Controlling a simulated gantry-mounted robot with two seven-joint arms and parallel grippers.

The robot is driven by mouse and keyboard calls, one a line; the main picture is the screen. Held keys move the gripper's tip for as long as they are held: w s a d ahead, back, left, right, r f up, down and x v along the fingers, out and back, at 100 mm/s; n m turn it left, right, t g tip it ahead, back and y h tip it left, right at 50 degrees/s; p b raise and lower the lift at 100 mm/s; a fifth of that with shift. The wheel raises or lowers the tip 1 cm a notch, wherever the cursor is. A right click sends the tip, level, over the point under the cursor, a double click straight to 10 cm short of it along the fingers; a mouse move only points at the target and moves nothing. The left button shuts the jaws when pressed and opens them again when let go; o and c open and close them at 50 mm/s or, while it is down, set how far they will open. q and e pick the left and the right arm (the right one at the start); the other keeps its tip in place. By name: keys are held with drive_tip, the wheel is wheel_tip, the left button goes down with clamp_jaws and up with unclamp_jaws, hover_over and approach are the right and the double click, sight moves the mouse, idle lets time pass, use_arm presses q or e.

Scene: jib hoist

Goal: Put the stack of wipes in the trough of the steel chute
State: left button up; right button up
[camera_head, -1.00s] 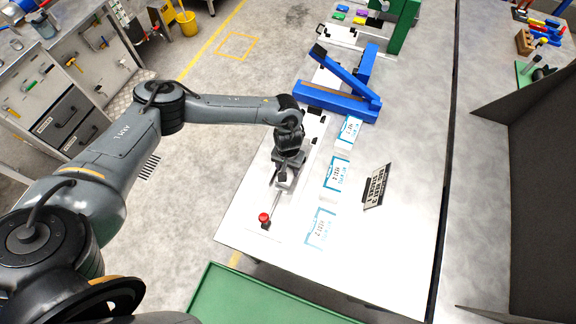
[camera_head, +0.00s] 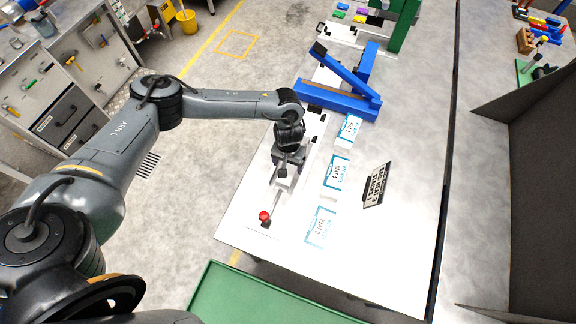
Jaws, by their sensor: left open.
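My left gripper (camera_head: 285,183) is over the left part of the white workbench (camera_head: 395,240), pointing down at a pale narrow fixture. It is open; its fingertips are small, and I cannot tell whether they touch anything. A red knob (camera_head: 265,216) stands at the near end of this fixture. I cannot make out for certain a stack of wipes or a steel chute; the gripper and forearm hide part of the fixture. My right gripper is not in view.
A blue frame with a slanted arm (camera_head: 340,101) stands beyond the gripper. White-and-blue labelled items (camera_head: 336,173) lie in a row to its right, near a black-and-white sign (camera_head: 377,186). A green surface (camera_head: 270,300) is below the near edge. The bench's right side is clear.

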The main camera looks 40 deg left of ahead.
use_arm(q)
wheel_tip(320, 180, up, 10)
drive_tip(key=f, duration=0.1)
drive_tip(key=s+d+f+m+t+h+p, duration=0.15)
drive_tip(key=d+m, duration=0.25)
drive_tip(key=d, duration=0.6)
drive_tip(key=s+d+m+t+h, duration=0.1)
drive_tip(key=d+m+t+h, duration=0.15)
drive_tip(key=d, duration=0.85)
drive_tip(key=s+d+r+m+t+h, duration=0.25)
drive_tip(key=d+r, duration=0.25)
drive_tip(key=d, duration=0.4)
drive_tip(key=s+a+n+g+y, duration=0.1)
drive_tip(key=s+a+y, duration=0.1)
drive_tip(key=s+a, duration=0.2)
drive_tip(key=s+a+f+n+y, duration=0.1)
drive_tip(key=s+a, duration=0.4)
drive_tip(key=a, duration=0.5)
drive_tip(key=s+a+f+g+y, duration=0.1)
drive_tip(key=s+a+y, duration=0.2)
drive_tip(key=s+a, duration=0.2)
drive_tip(key=shift+a+n+g, duration=0.35)
drive_tip(key=shift+a+n, duration=0.05)
drive_tip(key=shift+a, duration=0.95)
drive_tip(key=shift+s+a, duration=0.3)
drive_tip(key=shift+s, duration=0.05)
